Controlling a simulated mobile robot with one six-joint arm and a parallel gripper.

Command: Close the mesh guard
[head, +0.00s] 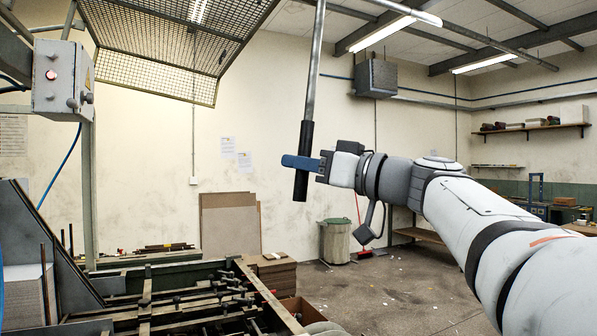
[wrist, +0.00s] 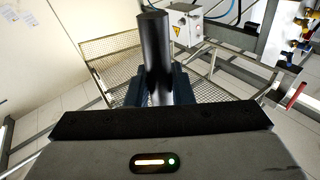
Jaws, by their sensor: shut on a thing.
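The mesh guard (head: 170,40) is a metal frame with wire mesh. It is raised and tilted high at the upper left, above the machine, and its top is cut off. In the wrist view the mesh (wrist: 112,62) shows behind the handle. A black handle (head: 305,135) sits on the lower end of a steel bar (head: 316,70) that runs up out of the head view. Where the bar joins the guard is out of view. My gripper (head: 300,163) is shut on the handle near its lower part. In the wrist view the handle (wrist: 156,50) stands between the dark fingers.
The feeder machine (head: 180,300) fills the lower left. A grey control box (head: 62,80) with a red button stands on a post at the left. Greyboard sheets (head: 230,225) lean against the wall. A bin (head: 335,240) stands behind, and open floor lies at the right.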

